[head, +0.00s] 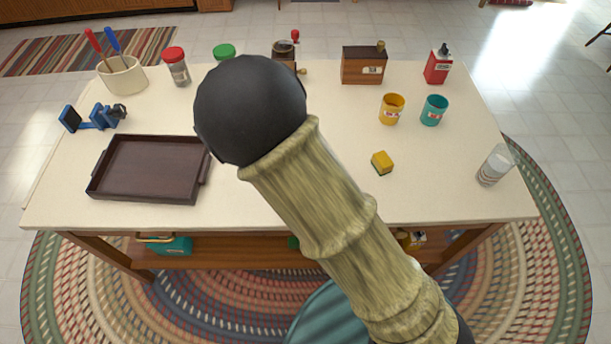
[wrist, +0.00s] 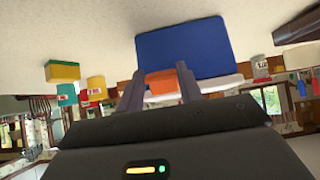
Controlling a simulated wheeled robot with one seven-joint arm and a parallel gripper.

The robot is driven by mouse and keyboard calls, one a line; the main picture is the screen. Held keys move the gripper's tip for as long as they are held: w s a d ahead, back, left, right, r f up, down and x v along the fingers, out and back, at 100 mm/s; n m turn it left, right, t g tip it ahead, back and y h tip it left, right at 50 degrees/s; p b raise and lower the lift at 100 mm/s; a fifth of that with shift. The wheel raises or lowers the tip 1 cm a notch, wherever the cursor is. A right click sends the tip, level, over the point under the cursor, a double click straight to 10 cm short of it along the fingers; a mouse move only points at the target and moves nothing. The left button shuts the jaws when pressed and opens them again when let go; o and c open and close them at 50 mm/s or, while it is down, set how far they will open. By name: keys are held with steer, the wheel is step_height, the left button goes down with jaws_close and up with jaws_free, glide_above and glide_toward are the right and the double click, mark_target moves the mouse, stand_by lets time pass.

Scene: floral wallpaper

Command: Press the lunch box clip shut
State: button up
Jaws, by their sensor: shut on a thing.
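In the wrist view, which appears upside down, a blue lunch box (wrist: 190,48) with a white part (wrist: 222,85) stands straight ahead. An orange clip (wrist: 160,84) is on its near side. My gripper (wrist: 160,76) has one finger on each side of the clip and is shut on it. The fingers cover the clip's edges, and I cannot tell if the clip is latched. In the head view my arm hides the lunch box and the gripper.
The cream table (head: 270,205) holds a dark tray (head: 150,168) at left and a yellow sponge (head: 382,162) right of my arm. Jars and a wooden box (head: 363,66) line the back.

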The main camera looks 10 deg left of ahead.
steer(key=shift+d+f, duration=0.1)
stand_by(0.4)
steer(key=shift+t, duration=0.3)
steer(key=shift+w+f+t+y+b, duration=0.2)
steer(key=shift+f+t+y+b, duration=0.25)
steer(key=shift+t, duration=0.65)
stand_by(2.1)
steer(key=shift+w+f+t+y+b, duration=0.15)
steer(key=shift+f+t+b, duration=0.05)
steer(key=shift+t+b, duration=0.4)
steer(key=shift+w+f+t+y+b, duration=0.1)
steer(key=shift+f+t+b, duration=0.1)
steer(key=shift+t+b, duration=0.4)
stand_by(2.8)
